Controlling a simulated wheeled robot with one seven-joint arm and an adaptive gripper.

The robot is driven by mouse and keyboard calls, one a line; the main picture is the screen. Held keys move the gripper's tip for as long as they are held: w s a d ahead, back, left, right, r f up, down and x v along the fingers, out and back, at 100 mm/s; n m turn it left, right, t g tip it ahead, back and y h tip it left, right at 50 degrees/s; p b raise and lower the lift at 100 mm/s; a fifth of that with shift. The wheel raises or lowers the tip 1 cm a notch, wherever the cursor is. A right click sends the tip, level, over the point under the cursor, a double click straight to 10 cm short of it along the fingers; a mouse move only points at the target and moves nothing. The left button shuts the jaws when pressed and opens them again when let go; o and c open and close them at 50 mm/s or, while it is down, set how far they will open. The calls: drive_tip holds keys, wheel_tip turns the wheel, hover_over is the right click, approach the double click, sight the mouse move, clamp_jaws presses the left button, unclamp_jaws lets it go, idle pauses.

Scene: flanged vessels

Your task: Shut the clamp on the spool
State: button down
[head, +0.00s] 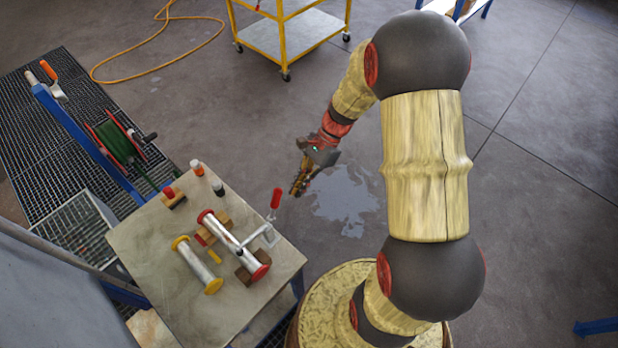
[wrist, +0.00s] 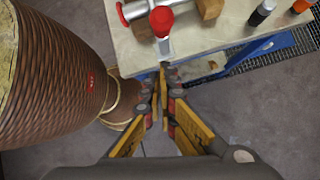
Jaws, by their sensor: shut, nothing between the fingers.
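The spool (head: 236,245) is a silvery pipe with red end flanges, lying on wooden blocks on the bench. The clamp (head: 268,236) stands at its right side, with a grey bar reaching toward the pipe. Its red handle (head: 275,199) points up. In the wrist view the red handle (wrist: 161,22) shows from above, just beyond my fingertips, with part of the spool (wrist: 136,10) behind it. My gripper (head: 297,189) is shut and empty, in the air off the bench's right edge, close to the handle. I cannot see whether the clamp's tip touches the pipe.
A second pipe with yellow flanges (head: 197,265) lies left of the spool on the bench (head: 150,245). Small bottles (head: 197,168) and a wooden block with a red top (head: 172,197) stand at the back. A yellow cart (head: 290,35) is far behind.

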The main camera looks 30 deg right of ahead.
drive_tip(key=shift+a+r, duration=0.3)
drive_tip(key=shift+a, duration=0.3)
drive_tip(key=shift+a+r, duration=0.25)
drive_tip(key=shift+a, duration=0.35)
drive_tip(key=shift+h, duration=0.6)
drive_tip(key=a+p, duration=0.1)
drive_tip(key=s+a+r+p, duration=0.1)
drive_tip(key=p, duration=0.1)
drive_tip(key=a+r+p, duration=0.1)
drive_tip(key=p, duration=0.1)
drive_tip(key=shift+s+a+r, duration=0.2)
drive_tip(key=shift+a, duration=0.2)
drive_tip(key=s+d+p+v, duration=0.1)
drive_tip(key=v, duration=1)
drive_tip(key=shift+d+p, duration=0.2)
drive_tip(key=shift+p, duration=0.1)
